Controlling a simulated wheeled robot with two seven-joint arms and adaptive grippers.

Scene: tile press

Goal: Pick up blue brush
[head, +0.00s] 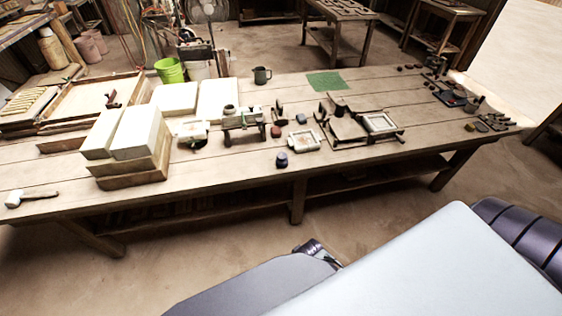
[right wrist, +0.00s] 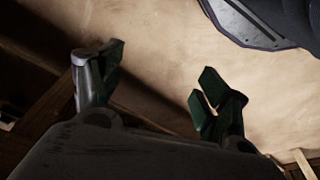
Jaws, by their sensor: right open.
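I cannot clearly make out a blue brush in either view. A small dark blue round object (head: 282,159) stands at the front edge of the long wooden table (head: 230,172) in the head view; I cannot tell whether it is a brush. Small dark items (head: 472,104), some bluish, lie at the table's right end, too small to name. My right gripper (right wrist: 160,78) shows in the right wrist view, open and empty, with its green-padded fingers apart over bare floor. It is away from the tabletop items. My left gripper is not in view.
Pale blocks (head: 137,132) are stacked at the table's left, with a white-headed mallet (head: 30,198) near the front.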

